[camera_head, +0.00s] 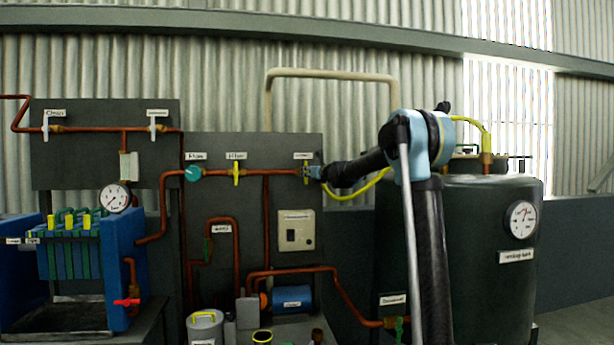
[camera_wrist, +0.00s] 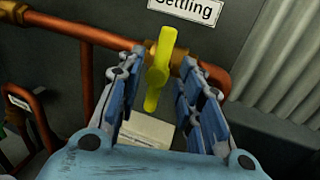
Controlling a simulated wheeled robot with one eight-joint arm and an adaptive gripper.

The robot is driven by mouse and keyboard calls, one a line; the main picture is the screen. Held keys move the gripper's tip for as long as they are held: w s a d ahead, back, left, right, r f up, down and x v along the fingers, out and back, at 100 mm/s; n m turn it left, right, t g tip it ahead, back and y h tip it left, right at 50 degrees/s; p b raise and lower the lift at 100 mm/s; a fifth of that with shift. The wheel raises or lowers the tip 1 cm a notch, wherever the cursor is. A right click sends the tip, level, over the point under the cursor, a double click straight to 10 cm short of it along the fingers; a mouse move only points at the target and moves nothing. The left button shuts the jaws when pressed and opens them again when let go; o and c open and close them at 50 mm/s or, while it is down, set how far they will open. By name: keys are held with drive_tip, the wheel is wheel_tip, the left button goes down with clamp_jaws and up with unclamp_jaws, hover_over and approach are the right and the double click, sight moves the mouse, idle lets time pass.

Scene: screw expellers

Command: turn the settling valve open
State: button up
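The settling valve's yellow handle (camera_wrist: 159,70) sits on a copper pipe (camera_wrist: 85,33) below a white label reading "Settling" (camera_wrist: 185,9) in the wrist view. The handle stands nearly upright, tilted a little, across the pipe. My gripper (camera_wrist: 160,78) is open, with one blue finger on each side of the handle and visible gaps between; I cannot tell how deep the fingers reach. In the head view my gripper (camera_head: 314,172) is at the right end of the upper copper pipe and hides most of this valve; its label (camera_head: 303,155) shows just above.
A yellow-handled valve (camera_head: 236,173) and a round teal part (camera_head: 193,174) sit left on the same pipe. A beige control box (camera_head: 296,230) is below. A large dark tank (camera_head: 465,260) with a gauge (camera_head: 522,219) stands behind my arm at right.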

drive_tip(key=shift+x, duration=1)
drive_tip(key=shift+c, duration=0.4)
clamp_jaws()
drive_tip(key=shift+a, duration=0.1)
